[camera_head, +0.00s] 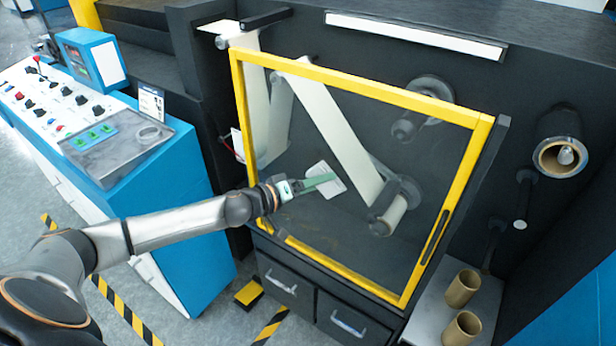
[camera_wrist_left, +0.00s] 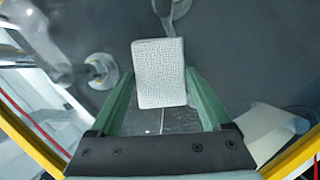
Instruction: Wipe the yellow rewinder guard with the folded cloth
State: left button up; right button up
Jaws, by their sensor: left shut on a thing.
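The yellow rewinder guard (camera_head: 237,88) is a yellow frame around a clear panel on the front of the dark machine. My left gripper (camera_head: 322,181) is in front of the lower left part of the panel. It is shut on the folded cloth (camera_head: 328,173), a white textured pad. In the left wrist view the cloth (camera_wrist_left: 159,72) sits between the tips of the green fingers (camera_wrist_left: 160,95), with the clear panel behind it. I cannot tell whether the cloth touches the panel. My right gripper is not in view.
Behind the panel a white web runs down to a roller (camera_head: 392,207). A blue control console (camera_head: 170,215) stands at the left. Two cardboard cores (camera_head: 461,288) stand on a grey shelf at the lower right. Drawers (camera_head: 290,287) are below the guard.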

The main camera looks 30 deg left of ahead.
aim_at(338, 188)
pick_arm(q)
jog(key=shift+s+d+r, duration=0.15)
jog(key=shift+d, duration=2)
jog(key=shift+r, duration=0.9)
jog(key=shift+w+a+r, duration=0.1)
jog(key=shift+w+a, duration=0.1)
jog(key=shift+a, duration=1.65)
jog(key=shift+w+a+f, duration=0.1)
jog(key=shift+w+a, duration=0.05)
jog(key=shift+a, duration=1.7)
jog(key=shift+w+a+r, duration=0.1)
jog(key=shift+w+a, duration=0.1)
jog(key=shift+a, duration=1.65)
jog(key=shift+a+r, duration=0.1)
jog(key=shift+r, duration=0.95)
jog(key=shift+s+d+f, duration=0.1)
jog(key=shift+s+d, duration=0.05)
jog(key=shift+d, duration=0.85)
jog(key=shift+s+d, duration=0.15)
jog(key=shift+d, duration=0.85)
jog(key=shift+s+d, duration=0.15)
jog(key=shift+d, duration=1.7)
jog(key=shift+s+d, duration=0.1)
jog(key=shift+d, duration=1.7)
